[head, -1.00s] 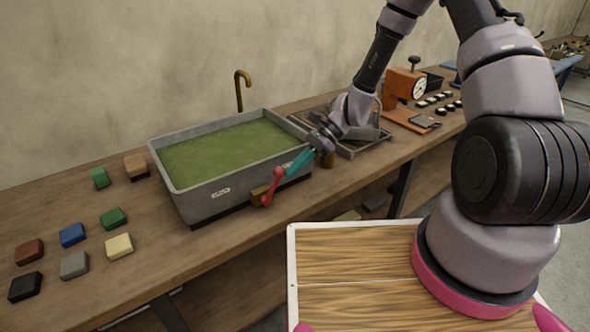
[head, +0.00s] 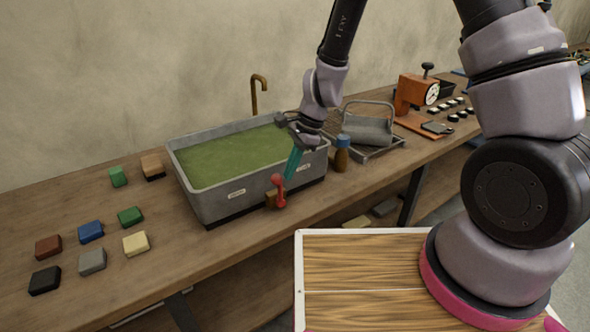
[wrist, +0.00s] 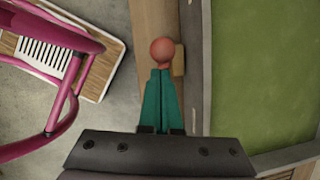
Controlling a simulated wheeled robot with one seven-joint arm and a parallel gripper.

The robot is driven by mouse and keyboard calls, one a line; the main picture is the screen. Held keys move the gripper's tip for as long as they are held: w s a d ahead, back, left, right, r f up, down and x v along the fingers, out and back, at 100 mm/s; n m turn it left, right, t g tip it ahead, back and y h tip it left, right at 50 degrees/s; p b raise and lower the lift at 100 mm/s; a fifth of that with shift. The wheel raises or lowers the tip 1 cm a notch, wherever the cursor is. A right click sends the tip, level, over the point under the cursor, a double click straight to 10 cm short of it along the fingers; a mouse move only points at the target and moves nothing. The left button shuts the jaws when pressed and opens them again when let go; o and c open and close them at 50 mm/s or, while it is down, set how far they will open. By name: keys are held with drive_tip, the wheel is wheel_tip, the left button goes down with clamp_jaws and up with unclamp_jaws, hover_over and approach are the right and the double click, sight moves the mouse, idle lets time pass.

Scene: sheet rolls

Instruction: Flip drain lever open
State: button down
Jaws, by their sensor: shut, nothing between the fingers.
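The grey sink (head: 222,205) holds green liquid and stands on the wooden bench. On its front wall, near the right end, is a brass-coloured drain valve (head: 270,200) with a red lever (head: 279,191) topped by a round red knob. In the head view the lever stands nearly upright. My gripper (head: 288,178), with teal fingers, is shut and empty, pointing down just right of the knob. In the wrist view the fingertips (wrist: 161,72) are at the red knob (wrist: 162,50), touching or very close; I cannot tell which. The lever's shaft is hidden there.
A brown bottle with a blue cap (head: 342,152) stands right of the sink, near my wrist. A metal rack (head: 372,132) and an orange dial device (head: 412,95) are farther right. Several coloured blocks lie on the left. A brass faucet (head: 255,95) rises behind the sink.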

drive_tip(key=shift+s+a+r+t+h, duration=0.1)
drive_tip(key=shift+s+a+t+h, duration=0.2)
drive_tip(key=shift+a+h, duration=0.2)
drive_tip(key=shift+s+a+t+h, duration=0.2)
drive_tip(key=shift+s+a+h, duration=0.2)
drive_tip(key=shift+a, duration=0.1)
drive_tip(key=shift+s+a+f, duration=0.15)
drive_tip(key=shift+s+a, duration=0.25)
drive_tip(key=shift+a, duration=0.2)
drive_tip(key=shift+s+a+f, duration=0.1)
drive_tip(key=shift+s+a, duration=0.3)
drive_tip(key=shift+a, duration=0.2)
drive_tip(key=shift+w+d+r, duration=0.2)
drive_tip(key=shift+d+r, duration=0.35)
drive_tip(key=shift+r, duration=0.1)
drive_tip(key=shift+w+d+r, duration=0.2)
drive_tip(key=shift+d+r, duration=0.35)
drive_tip(key=shift+r, duration=0.05)
wheel_tip(320, 180, up, 10)
drive_tip(key=s, duration=0.1)
drive_tip(key=shift+s+d+r, duration=0.15)
drive_tip(key=shift+s+d, duration=0.05)
drive_tip(key=shift+s, duration=0.1)
